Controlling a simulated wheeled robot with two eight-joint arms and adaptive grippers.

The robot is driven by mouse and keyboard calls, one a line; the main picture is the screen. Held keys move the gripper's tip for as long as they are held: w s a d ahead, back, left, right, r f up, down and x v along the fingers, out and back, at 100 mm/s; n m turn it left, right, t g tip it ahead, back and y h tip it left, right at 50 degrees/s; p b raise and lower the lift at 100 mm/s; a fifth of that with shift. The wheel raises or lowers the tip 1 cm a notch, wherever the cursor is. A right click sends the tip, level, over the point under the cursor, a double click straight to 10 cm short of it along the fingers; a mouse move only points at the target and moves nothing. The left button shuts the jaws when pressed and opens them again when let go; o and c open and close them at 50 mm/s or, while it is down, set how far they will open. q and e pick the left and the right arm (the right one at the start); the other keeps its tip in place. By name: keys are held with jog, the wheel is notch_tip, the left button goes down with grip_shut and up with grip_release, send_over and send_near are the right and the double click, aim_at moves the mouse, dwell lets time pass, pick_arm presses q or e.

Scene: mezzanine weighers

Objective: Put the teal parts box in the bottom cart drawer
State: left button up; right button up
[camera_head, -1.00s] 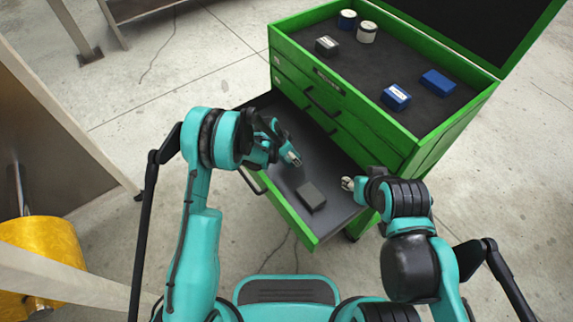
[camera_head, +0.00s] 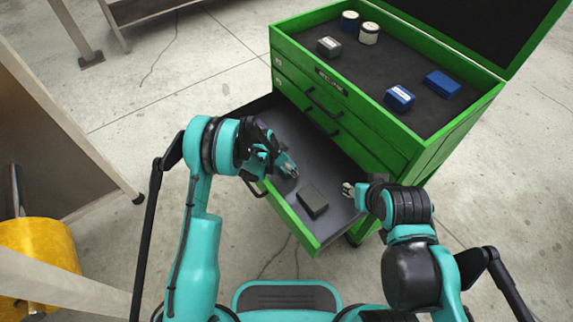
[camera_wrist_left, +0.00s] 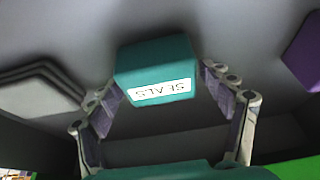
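The green cart's open bottom drawer (camera_head: 310,243) has a dark grey floor. My left gripper (camera_head: 290,171) is low over this drawer and hides the teal parts box in the head view. In the left wrist view the teal box (camera_wrist_left: 153,65), with a white label reading SEALS, lies between the fingertips of the left gripper (camera_wrist_left: 157,82). One finger is close to each side; I cannot tell whether they press on it or whether the box rests on the floor. My right gripper (camera_head: 348,190) is by the drawer's right end, with nothing visible in it; its opening is too small to judge.
A purple thing (camera_wrist_left: 304,52) is at the right there. The cart top (camera_head: 365,80) holds blue boxes, a grey box and two round containers. A yellow object (camera_head: 40,247) stands left.

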pick_arm(q)
jog(key=s+a+r+n+t+y+p, duration=0.15)
jog(key=s+a+r, duration=0.25)
jog(key=r, duration=0.6)
jog(key=s+a+r+n+p, duration=0.1)
jog(key=s+a+r+n, duration=0.2)
jog(key=r, duration=0.7)
jog(key=s+a+r+n+t+p, duration=0.15)
jog(key=s+a+r, duration=0.3)
jog(key=r, duration=0.65)
jog(key=s+a+r+n+y, duration=0.1)
jog(key=s+a+r+n, duration=0.1)
jog(key=s, duration=0.6)
jog(key=s+a+r+n+t+y, duration=0.1)
jog(key=s+a+r+n, duration=0.1)
jog(key=s, duration=0.7)
jog(key=shift+a+r+n, duration=0.4)
jog(key=shift+a+r, duration=0.2)
jog(key=shift+a, duration=0.55)
